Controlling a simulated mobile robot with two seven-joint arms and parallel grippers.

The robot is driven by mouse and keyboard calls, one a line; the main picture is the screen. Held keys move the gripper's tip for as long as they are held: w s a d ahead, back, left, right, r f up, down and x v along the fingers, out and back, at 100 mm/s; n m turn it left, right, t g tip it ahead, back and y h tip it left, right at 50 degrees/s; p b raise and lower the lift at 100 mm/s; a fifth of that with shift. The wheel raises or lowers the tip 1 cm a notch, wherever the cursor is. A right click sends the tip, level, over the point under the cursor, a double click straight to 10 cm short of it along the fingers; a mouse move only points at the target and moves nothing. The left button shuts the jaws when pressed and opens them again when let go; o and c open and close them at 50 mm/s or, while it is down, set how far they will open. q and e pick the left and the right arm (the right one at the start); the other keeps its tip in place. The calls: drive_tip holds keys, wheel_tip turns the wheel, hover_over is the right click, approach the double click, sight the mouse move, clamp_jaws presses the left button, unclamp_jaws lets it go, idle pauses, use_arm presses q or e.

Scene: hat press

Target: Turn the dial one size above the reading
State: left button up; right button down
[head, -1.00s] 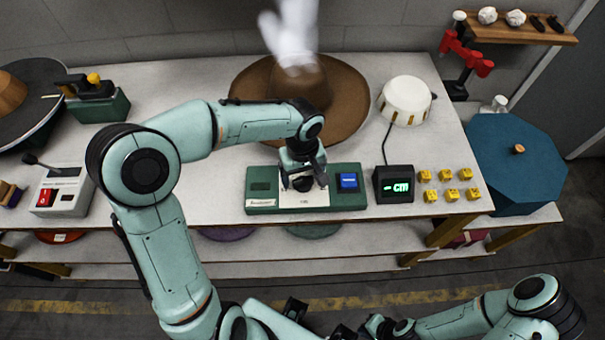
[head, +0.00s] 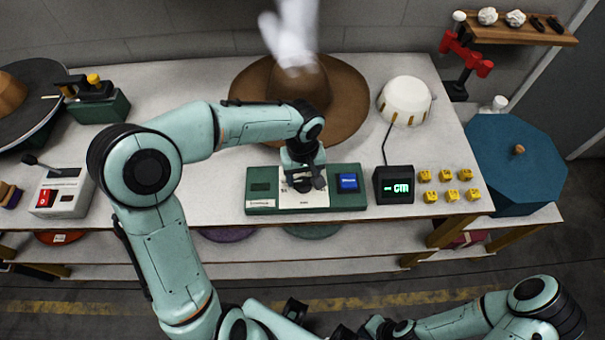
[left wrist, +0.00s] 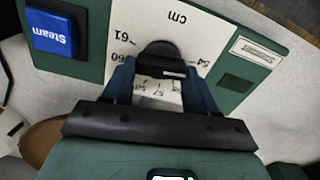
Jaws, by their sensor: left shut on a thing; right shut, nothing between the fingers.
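The green control box (head: 260,203) stands on the table's front part, with a white dial plate (head: 288,200) marked in cm. The black dial knob (left wrist: 160,55) sits on the plate. Printed sizes around it include 61, 60, 57 and 54, seen upside down in the left wrist view; the pointer's exact mark is hard to read. My left gripper (head: 304,180) is shut on the knob; its fingers also show in the left wrist view (left wrist: 158,82). The display (head: 394,186) reads "- cm". My right gripper (head: 345,331) is shut and empty at the bottom edge, away from the table.
A blue Steam button (head: 348,182) is right of the dial. Yellow size blocks (head: 452,195) lie right of the display. A brown hat (head: 345,95) and a white domed device (head: 405,100) stand behind. A grey box with a red switch (head: 62,195) is at left.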

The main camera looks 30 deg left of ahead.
use_arm(q)
drive_tip(key=m, duration=0.6)
drive_tip(key=shift+w+d, duration=0.1)
drive_tip(key=shift+d, duration=0.1)
drive_tip(key=m, duration=0.5)
drive_tip(key=shift+d+m+p, duration=0.15)
drive_tip(key=shift+m+p, duration=0.2)
drive_tip(key=shift+m, duration=0.05)
drive_tip(key=m+p, duration=0.1)
drive_tip(key=m, duration=0.4)
drive_tip(key=shift+d+r, duration=0.1)
drive_tip(key=shift+d, duration=0.05)
drive_tip(key=m+p, duration=0.1)
drive_tip(key=m, duration=0.5)
drive_tip(key=shift+s, duration=0.2)
use_arm(e)
drive_tip(key=w+r, duration=0.2)
drive_tip(key=r, duration=0.1)
drive_tip(key=shift+w+r, duration=0.25)
drive_tip(key=shift+r, duration=0.05)
use_arm(q)
drive_tip(key=o, duration=1.1)
drive_tip(key=shift+c, duration=0.2)
